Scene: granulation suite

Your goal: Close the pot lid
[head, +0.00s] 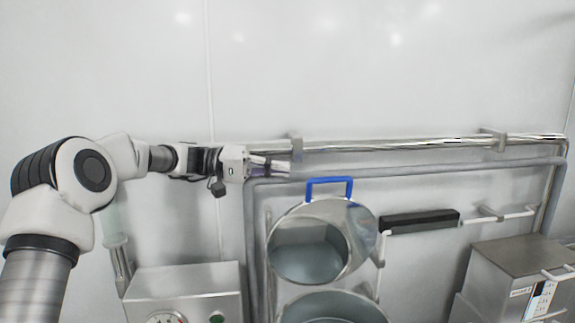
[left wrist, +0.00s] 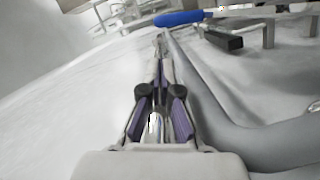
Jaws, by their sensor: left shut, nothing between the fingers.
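The pot (head: 333,311) is at the bottom middle of the head view, cut off by the lower edge. Its round metal lid (head: 360,229) stands raised and tilted above the pot's mouth. A blue handle (head: 329,180) sits on the lid's top edge; it also shows at the top of the left wrist view (left wrist: 178,19). My left gripper (head: 287,169) is shut and empty, pointing right. In the head view it is left of the blue handle and slightly above it, apart from it. My right gripper is not in view.
Metal pipes (head: 400,145) run along the white wall behind the lid. A black bar (head: 420,220) is right of the lid. A steel control box (head: 185,285) stands at lower left, a steel cabinet (head: 510,260) at lower right. The wall area above is clear.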

